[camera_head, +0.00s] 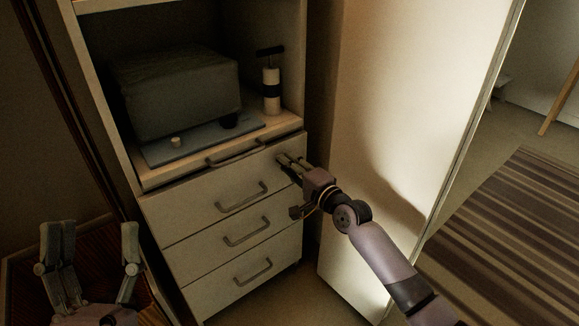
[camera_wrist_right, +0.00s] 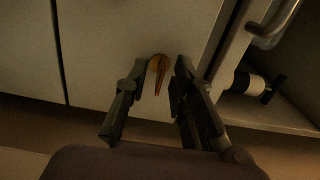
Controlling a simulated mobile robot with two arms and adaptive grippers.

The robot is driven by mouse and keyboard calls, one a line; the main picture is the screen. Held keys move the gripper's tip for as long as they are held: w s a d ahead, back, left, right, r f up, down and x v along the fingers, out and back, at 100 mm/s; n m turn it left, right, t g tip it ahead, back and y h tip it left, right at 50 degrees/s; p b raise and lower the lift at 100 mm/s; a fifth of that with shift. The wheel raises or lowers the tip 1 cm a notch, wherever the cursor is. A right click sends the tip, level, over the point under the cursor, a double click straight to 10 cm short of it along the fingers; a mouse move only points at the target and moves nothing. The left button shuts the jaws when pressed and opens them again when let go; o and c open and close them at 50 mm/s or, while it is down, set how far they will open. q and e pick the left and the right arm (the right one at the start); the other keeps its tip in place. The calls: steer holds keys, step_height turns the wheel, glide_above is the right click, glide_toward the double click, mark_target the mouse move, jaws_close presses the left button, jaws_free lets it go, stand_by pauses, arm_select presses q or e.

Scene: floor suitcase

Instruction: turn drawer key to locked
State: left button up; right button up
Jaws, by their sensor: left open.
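The drawer key (camera_wrist_right: 157,66) is a small brass-coloured piece on the pale front of the top drawer (camera_wrist_right: 120,35). In the right wrist view it has a rounded end and a narrow part pointing down the picture. My right gripper (camera_wrist_right: 160,74) has its two fingers on either side of the key, with gaps visible; contact cannot be told. In the head view the right gripper (camera_head: 285,162) is at the right end of the top drawer front (camera_head: 200,194) and hides the key. My left gripper (camera_head: 98,235) is open and empty at the lower left, away from the drawers.
Drawer handles (camera_head: 243,197) run down the cabinet.

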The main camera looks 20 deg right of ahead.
steer(key=shift+c, duration=0.5)
jaws_close()
